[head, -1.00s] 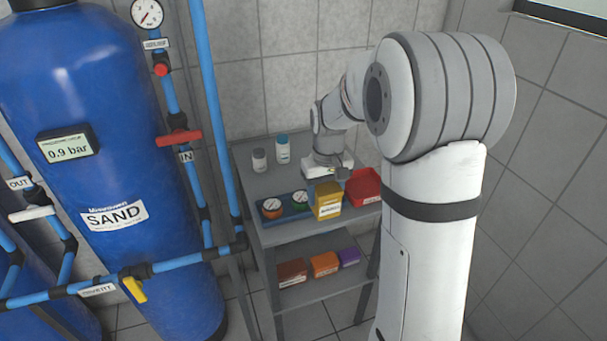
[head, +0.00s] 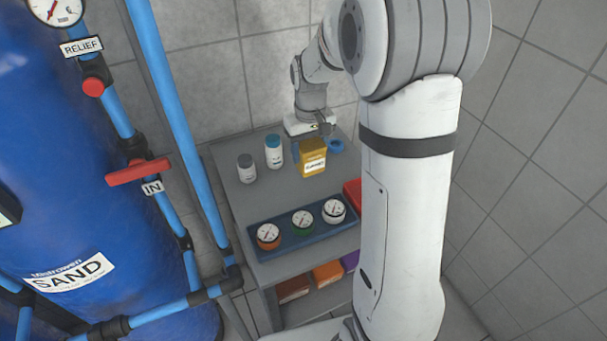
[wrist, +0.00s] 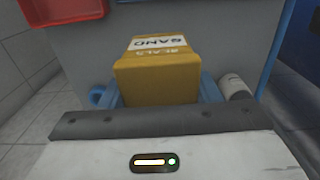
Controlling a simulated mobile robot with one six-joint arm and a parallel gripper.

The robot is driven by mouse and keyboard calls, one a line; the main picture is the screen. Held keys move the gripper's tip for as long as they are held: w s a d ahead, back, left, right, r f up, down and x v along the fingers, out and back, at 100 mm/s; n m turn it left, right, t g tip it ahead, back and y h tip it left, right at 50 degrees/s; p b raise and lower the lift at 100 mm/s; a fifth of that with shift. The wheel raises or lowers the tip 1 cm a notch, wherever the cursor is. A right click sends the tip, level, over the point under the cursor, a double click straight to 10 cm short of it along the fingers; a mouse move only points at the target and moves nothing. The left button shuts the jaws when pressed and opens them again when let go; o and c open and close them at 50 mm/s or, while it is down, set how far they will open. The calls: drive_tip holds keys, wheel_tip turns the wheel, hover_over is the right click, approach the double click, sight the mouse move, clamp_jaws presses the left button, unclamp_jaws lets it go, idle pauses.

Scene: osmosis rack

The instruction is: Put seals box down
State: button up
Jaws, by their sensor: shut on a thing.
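The seals box (head: 313,158) is yellow with a white label and is held upright at the back of the cart's top shelf. In the wrist view the seals box (wrist: 158,75) fills the middle, with its SEALS and SAND lettering upside down. My gripper (head: 311,146) is shut on it from behind, with blue fingers along its sides. I cannot tell whether the box's bottom touches the shelf.
On the cart's top shelf (head: 232,200), a grey-capped bottle (head: 246,169) and a blue-capped bottle (head: 274,153) stand left of the box. A blue ring (head: 336,147) is close on its right. A blue tray (head: 262,247) with three gauges and a red bin (head: 353,192) are in front.

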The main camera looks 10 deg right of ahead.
wheel_tip(320, 180, down, 8)
drive_tip(key=shift+f+p, duration=0.15)
drive_tip(key=shift+p, duration=0.15)
drive_tip(key=shift+s, duration=0.1)
drive_tip(key=o, duration=1.1)
drive_tip(key=shift+f, duration=0.1)
drive_tip(key=shift+o, duration=0.2)
